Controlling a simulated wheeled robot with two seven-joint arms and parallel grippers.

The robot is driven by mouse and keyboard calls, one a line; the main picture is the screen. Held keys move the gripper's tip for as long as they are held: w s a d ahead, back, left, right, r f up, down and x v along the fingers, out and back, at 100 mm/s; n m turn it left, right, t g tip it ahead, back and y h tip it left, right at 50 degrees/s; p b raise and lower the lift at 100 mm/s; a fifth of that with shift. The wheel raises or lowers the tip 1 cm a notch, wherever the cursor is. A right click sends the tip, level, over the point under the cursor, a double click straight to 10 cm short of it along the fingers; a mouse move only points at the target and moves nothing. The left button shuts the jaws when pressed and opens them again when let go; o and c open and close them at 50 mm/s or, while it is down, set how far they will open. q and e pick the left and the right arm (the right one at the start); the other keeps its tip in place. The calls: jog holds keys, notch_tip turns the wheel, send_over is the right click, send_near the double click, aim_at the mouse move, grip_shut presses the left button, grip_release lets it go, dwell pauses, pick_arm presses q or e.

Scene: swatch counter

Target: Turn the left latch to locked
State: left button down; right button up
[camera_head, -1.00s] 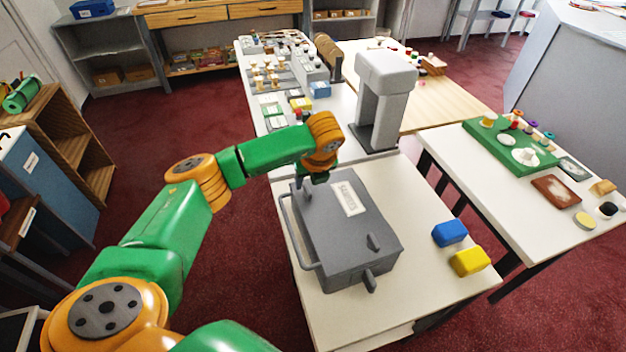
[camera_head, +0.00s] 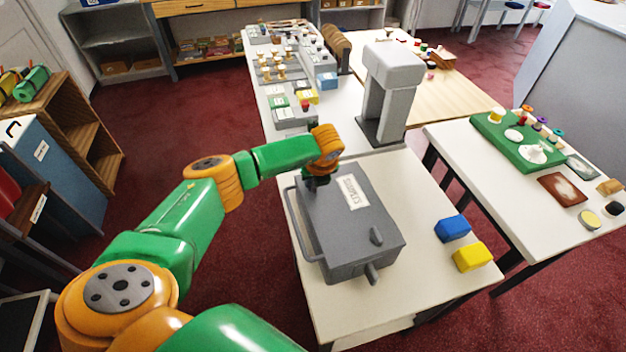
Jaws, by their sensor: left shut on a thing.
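A grey case (camera_head: 345,235) with a white label (camera_head: 353,191) lies closed on the white table. My left gripper (camera_head: 318,184) is at the case's far left corner, pointing down and shut on the left latch there. The gripper hides most of that latch, so its angle cannot be told. A matching grey latch-like piece (camera_head: 377,236) stands on the lid near the case's near right end. My right gripper is not in view.
A carry handle runs along the case's left side, and a grey tab (camera_head: 372,272) sticks out at its near end. A blue block (camera_head: 452,228) and a yellow block (camera_head: 471,257) lie to the right. A grey stand (camera_head: 389,90) rises behind the case.

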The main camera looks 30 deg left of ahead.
pick_arm(q)
jog(key=m+b, duration=0.1)
jog(key=m, duration=0.1)
jog(key=m+t+h+b, duration=0.1)
jog(key=m, duration=0.1)
jog(key=shift+a+f+b, duration=0.15)
jog(key=shift+f+b, duration=0.05)
jog(key=shift+b, duration=0.2)
jog(key=m+h+b, duration=0.1)
jog(key=m+b, duration=0.1)
jog(key=m+h+b, duration=0.1)
jog(key=m, duration=0.2)
jog(key=shift+s+a+m+t+b, duration=0.1)
jog(key=shift+a+m+t+b, duration=0.05)
jog(key=shift+m+t+b, duration=0.2)
jog(key=m+h+b, duration=0.1)
jog(key=m, duration=0.2)
jog(key=shift+r+m+h, duration=0.15)
jog(key=shift+m+h, duration=0.1)
jog(key=shift+h, duration=0.15)
jog(key=shift+a+m+g+h+b, duration=0.1)
jog(key=shift+m+g+h+b, duration=0.25)
jog(key=shift+m, duration=0.75)
jog(key=shift+a+m+g+h+b, duration=0.1)
jog(key=shift+m+h, duration=0.35)
jog(key=shift+m, duration=0.65)
jog(key=c, duration=0.9)
grip_release()
